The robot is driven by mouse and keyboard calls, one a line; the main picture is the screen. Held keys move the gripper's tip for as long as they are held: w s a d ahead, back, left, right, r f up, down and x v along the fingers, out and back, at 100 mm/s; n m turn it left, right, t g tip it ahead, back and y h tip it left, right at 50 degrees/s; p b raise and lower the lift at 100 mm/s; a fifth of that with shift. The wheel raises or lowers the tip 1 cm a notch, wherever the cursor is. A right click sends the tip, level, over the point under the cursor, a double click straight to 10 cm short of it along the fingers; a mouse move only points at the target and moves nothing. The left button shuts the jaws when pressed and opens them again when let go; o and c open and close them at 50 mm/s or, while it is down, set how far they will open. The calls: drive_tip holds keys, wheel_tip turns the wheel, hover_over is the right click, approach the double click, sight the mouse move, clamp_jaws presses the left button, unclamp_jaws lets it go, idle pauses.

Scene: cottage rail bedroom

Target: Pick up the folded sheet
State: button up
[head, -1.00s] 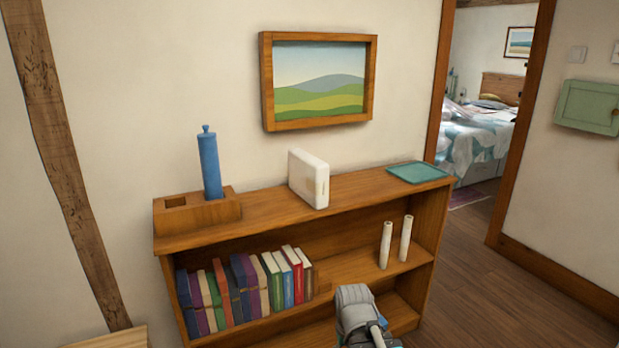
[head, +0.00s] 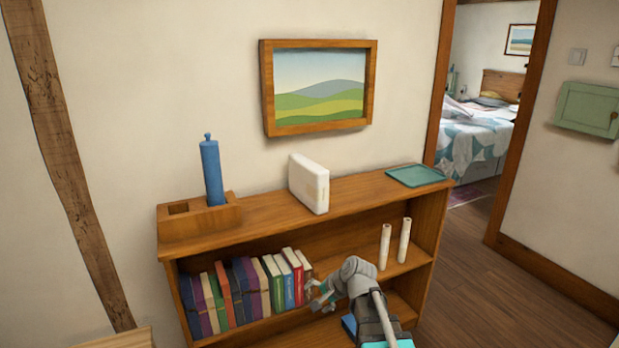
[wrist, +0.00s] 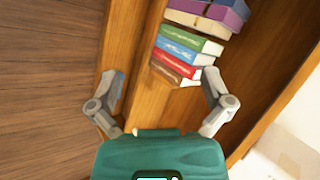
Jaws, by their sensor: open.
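No thing in view is clearly a folded sheet. A white, upright, slab-like thing (head: 309,184) with rounded edges stands on top of the bookcase, and a flat teal piece (head: 418,175) lies at the top's right end. I cannot tell whether either is the sheet. My gripper (head: 318,298) is in front of the middle shelf, right of the books, below and apart from both. In the wrist view my gripper (wrist: 163,80) is open, its fingers spread wide with nothing held between them.
The wooden bookcase (head: 260,219) holds a row of books (head: 245,290) and two pale cylinders (head: 395,244). A blue cylinder (head: 211,172) stands in a wooden block (head: 229,217) on top. A framed picture (head: 318,87) hangs above. Floor (head: 480,290) is clear at right, towards a doorway and bed (head: 470,140).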

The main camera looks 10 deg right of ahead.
drive_tip(key=w+d+r+m+t+y+p, duration=0.25)
drive_tip(key=w+r+m+t, duration=0.25)
drive_tip(key=w+r+m, duration=0.5)
drive_tip(key=m+t+h+p, duration=0.2)
drive_tip(key=m+t+p, duration=0.35)
drive_tip(key=m, duration=0.75)
approach(324, 182)
drive_tip(key=f+t+b, duration=0.1)
drive_tip(key=x, duration=0.7)
drive_tip(key=shift+w+a, duration=0.15)
drive_tip(key=shift+w, duration=0.25)
drive_tip(key=shift+w+a, duration=0.25)
drive_tip(key=shift+w, duration=0.1)
drive_tip(key=shift+w, duration=0.1)
drive_tip(key=shift+r+x, duration=0.2)
drive_tip(key=shift+x, duration=2.3)
drive_tip(key=shift+a, duration=0.1)
